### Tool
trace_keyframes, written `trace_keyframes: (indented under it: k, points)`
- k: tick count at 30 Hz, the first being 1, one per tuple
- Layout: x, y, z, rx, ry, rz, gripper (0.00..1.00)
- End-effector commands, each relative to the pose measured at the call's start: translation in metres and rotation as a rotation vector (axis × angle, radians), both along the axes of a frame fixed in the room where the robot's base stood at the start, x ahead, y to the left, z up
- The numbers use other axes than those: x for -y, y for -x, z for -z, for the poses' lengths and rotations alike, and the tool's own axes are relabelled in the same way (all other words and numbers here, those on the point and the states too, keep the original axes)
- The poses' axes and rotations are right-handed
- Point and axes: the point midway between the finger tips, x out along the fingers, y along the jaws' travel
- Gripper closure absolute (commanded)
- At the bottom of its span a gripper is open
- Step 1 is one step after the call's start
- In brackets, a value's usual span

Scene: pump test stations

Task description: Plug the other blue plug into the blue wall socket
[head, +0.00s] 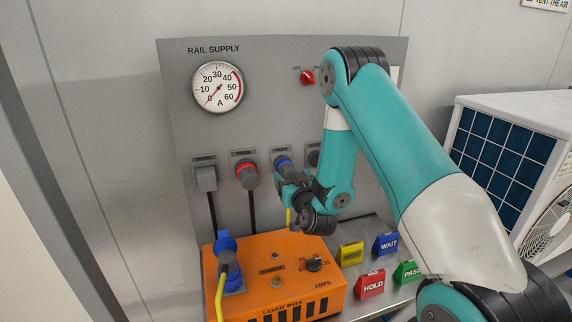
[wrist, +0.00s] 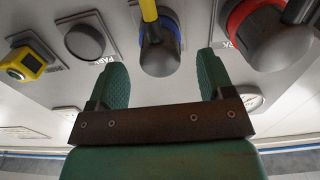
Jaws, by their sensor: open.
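A blue plug with a grey body and yellow cable sits at the blue-ringed wall socket, in the head view (head: 283,165) and at the top middle of the wrist view (wrist: 158,58). It appears seated in the socket; its exact depth is hard to tell. My gripper (wrist: 162,70) is open, its two green fingers on either side of the plug's lower end in the picture, with gaps both sides. In the head view my gripper (head: 292,186) is just below the plug, partly hidden by my arm. Another blue plug (head: 229,262) with a yellow cable is at the orange load box's blue socket.
The orange load box (head: 320,293) stands on the bench below the panel. A red-ringed plug (head: 246,174) and a grey plug (head: 206,179) are left of the blue one. A dark round PARK holder (wrist: 85,42) and a yellow device (wrist: 24,64) are on its other side. Coloured signs (head: 371,284) stand right.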

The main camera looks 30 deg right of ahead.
Motion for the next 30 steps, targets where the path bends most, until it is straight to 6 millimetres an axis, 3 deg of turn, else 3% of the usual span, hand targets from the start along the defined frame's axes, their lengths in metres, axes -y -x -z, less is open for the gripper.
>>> trace_keyframes:
  k: [6, 12, 30]
  points:
    - [0.009, -0.029, -0.008, -0.001, -0.002, 0.001, 0.26]
    - [0.013, -0.044, -0.006, -0.002, -0.002, 0.000, 0.26]
    - [0.015, -0.052, 0.000, -0.001, 0.000, 0.000, 0.26]
